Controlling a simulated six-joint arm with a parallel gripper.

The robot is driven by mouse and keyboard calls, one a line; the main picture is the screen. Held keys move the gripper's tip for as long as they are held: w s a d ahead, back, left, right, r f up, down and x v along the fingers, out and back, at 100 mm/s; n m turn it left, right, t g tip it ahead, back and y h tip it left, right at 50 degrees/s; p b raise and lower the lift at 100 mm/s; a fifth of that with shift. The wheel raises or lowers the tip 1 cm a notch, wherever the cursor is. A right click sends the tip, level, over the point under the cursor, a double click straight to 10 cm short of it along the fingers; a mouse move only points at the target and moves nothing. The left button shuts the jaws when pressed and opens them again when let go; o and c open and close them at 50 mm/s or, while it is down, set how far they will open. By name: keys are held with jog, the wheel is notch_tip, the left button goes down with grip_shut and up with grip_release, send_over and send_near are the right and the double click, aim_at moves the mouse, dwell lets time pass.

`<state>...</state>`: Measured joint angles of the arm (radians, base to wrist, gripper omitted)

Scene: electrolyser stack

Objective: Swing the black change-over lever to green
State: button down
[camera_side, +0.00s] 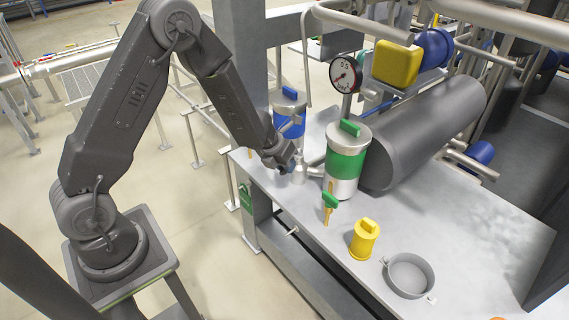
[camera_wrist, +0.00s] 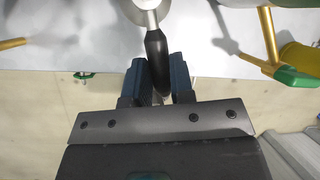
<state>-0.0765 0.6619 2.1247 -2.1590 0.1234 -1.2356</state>
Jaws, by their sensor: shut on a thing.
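The black change-over lever (camera_wrist: 155,48) shows in the wrist view, its metal stem leading up to a round pale hub. My gripper (camera_wrist: 161,68) is shut on the lever's black grip, with one blue finger on each side. In the side view my gripper (camera_side: 291,166) is low at the bench edge, against the silver valve body (camera_side: 299,174); the lever is mostly hidden there. The green-banded canister (camera_side: 346,166) stands just right of the valve body. The blue canister (camera_side: 289,127) stands behind my gripper, partly hidden by my arm.
A green-handled tap (camera_side: 329,201) with a yellow stem stands close by on the bench's near side. A large grey cylinder (camera_side: 425,130) and a gauge (camera_side: 345,74) stand behind.

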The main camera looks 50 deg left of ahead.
jog(key=c, duration=1)
grip_release()
jog(key=v, duration=1.4)
jog(key=shift+w+f, duration=0.1)
